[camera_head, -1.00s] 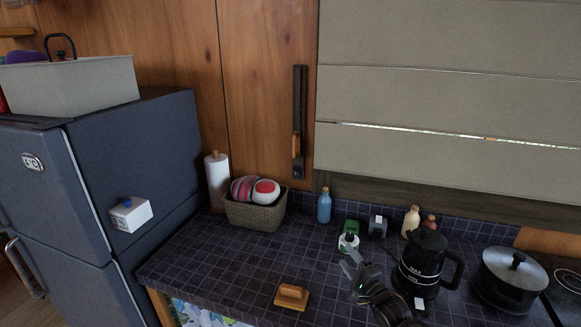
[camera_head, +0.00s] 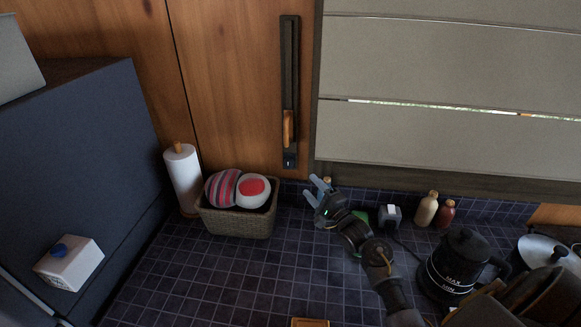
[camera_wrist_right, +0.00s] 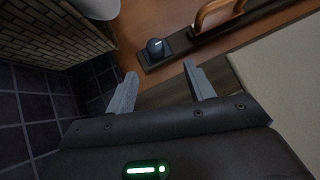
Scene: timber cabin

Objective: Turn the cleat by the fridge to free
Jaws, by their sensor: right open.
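A dark upright strip (camera_head: 290,60) is fixed to the timber wall between the fridge (camera_head: 85,150) and the blind. A wooden handle (camera_head: 288,128) sits on its lower half, with a small dark knob (camera_head: 290,158) below it. In the right wrist view the round knob (camera_wrist_right: 157,47) bears a pale mark, and the looped wooden handle (camera_wrist_right: 216,14) is beyond it. My right gripper (camera_head: 316,188) is open and empty, below and slightly right of the knob. In the wrist view its fingers (camera_wrist_right: 160,74) point towards the strip, apart from the knob. My left gripper is not in view.
A woven basket (camera_head: 238,222) with two balls and a paper towel roll (camera_head: 183,178) stand left of my gripper. Sauce bottles (camera_head: 427,209), a black kettle (camera_head: 458,265) and a pot (camera_head: 543,250) stand to the right.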

